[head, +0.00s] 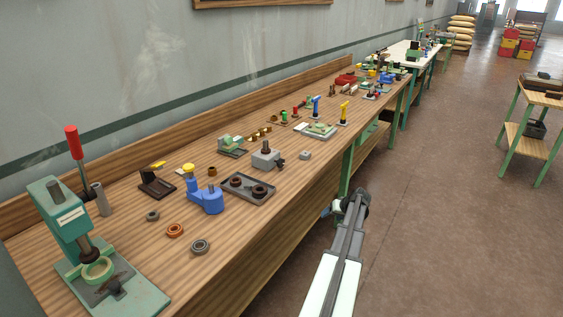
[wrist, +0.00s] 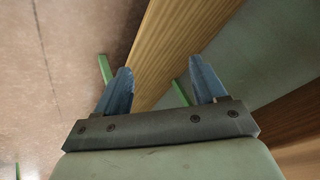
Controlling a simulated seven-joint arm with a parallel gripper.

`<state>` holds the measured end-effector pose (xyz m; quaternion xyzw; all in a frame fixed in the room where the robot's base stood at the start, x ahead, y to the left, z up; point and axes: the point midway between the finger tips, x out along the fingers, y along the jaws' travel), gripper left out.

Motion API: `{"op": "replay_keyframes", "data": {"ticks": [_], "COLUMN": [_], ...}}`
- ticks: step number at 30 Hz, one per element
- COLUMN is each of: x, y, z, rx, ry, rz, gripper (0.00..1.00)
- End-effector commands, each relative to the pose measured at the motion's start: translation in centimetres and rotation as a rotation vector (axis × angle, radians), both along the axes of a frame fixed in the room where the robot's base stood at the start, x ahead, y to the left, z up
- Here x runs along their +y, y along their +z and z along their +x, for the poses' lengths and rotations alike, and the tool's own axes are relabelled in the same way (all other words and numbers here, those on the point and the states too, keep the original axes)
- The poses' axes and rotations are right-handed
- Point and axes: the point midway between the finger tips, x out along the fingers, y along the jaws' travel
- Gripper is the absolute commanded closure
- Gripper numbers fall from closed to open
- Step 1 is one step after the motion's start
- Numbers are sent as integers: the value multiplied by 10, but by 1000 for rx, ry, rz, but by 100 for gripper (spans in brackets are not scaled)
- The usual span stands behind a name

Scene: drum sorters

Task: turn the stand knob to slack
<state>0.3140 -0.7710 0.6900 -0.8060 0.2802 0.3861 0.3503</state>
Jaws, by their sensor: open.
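No part is clearly labelled as the stand knob, so I cannot tell which one it is. The knob settings are too small to read. My gripper (wrist: 162,78) is open and empty, its two blue fingers apart. In the head view it is beyond the bench's front edge, away from both stands and touching nothing that I can see.
The long wooden bench (head: 232,255) runs along the wall. A green press (head: 75,226) with a red handle stands at its near left end. Loose rings (head: 175,230) and a grey tray (head: 262,199) lie between.

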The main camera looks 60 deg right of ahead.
Motion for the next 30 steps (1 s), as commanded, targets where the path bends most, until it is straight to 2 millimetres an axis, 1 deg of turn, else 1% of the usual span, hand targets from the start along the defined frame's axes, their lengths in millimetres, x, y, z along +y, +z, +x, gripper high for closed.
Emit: {"op": "replay_keyframes", "data": {"ticks": [1, 3, 5, 8, 11, 14, 15, 17, 18, 20, 21, 23, 24, 26, 27, 30], "x": [-20, -36, -46, -60, -68, -71, -71, -68, -64, -57, -51, -42, -35, -23, -15, 6], "y": [16, 35, 51, 77, 106, 137, 151, 172, 186, 206, 219, 237, 249, 266, 276, 300], "z": [-13, -23, -27, -27, -16, 6, 17, 36, 50, 72, 86, 107, 121, 142, 156, 187], "rx": [-3, 2, 11, 39, 82, 141, 171, 217, 250, 302, 333, 382, 413, 460, 491, 560], "ry": [-8, 0, 17, 60, 126, 218, 260, 326, 372, 440, 482, 544, 582, 640, 675, 754], "rz": [-24, -51, -70, -100, -128, -153, -162, -174, -182, -193, -198, -207, -210, -218, -221, -229], "gripper": [30, 30, 30, 30, 30, 30, 30, 30, 30, 30, 30, 30, 30, 30, 30, 30]}}
